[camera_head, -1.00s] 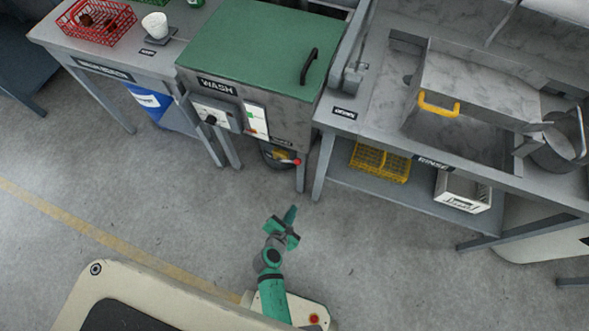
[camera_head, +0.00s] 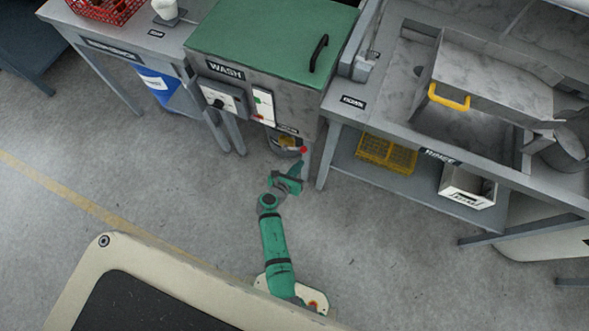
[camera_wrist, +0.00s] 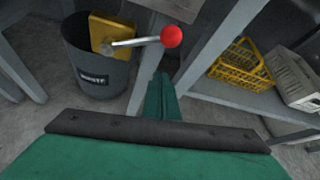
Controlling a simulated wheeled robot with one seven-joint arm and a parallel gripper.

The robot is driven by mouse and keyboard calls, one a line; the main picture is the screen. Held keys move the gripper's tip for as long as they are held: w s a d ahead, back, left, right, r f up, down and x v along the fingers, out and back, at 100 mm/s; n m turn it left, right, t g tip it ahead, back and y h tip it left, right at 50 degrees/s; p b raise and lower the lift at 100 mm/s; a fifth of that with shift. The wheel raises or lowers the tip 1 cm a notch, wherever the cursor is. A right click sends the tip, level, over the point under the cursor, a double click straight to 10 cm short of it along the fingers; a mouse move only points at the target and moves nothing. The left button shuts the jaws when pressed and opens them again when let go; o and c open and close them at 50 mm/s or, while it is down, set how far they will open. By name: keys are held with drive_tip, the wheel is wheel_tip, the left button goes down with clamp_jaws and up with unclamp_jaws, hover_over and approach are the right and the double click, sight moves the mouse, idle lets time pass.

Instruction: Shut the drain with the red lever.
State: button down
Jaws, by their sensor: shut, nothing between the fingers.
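The red lever knob (camera_wrist: 172,36) sits on a metal rod that runs sideways from the yellow drain valve (camera_wrist: 112,36) in the wrist view. In the head view the red knob (camera_head: 303,150) shows under the right front of the wash tank (camera_head: 285,85), with the yellow valve (camera_head: 288,141) to its left. My gripper (camera_head: 293,175) is shut and empty, just in front of and below the knob. In the wrist view its green fingers (camera_wrist: 161,92) point up toward the knob, with a gap visible in the picture. I cannot tell the exact depth between them.
A dark bucket (camera_wrist: 92,72) with a label stands under the valve. A tank leg is close behind the knob. To the right are the rinse bench (camera_head: 425,148), a yellow crate (camera_head: 387,153) and a white box (camera_head: 467,187) on its lower shelf. Open floor lies to the left.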

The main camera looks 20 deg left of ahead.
sight(294, 149)
drive_tip(key=w+r, duration=0.1)
drive_tip(key=r, duration=0.1)
drive_tip(key=w+r, duration=0.1)
drive_tip(key=shift+w+a, duration=0.25)
drive_tip(key=shift+w, duration=0.05)
idle(0.3)
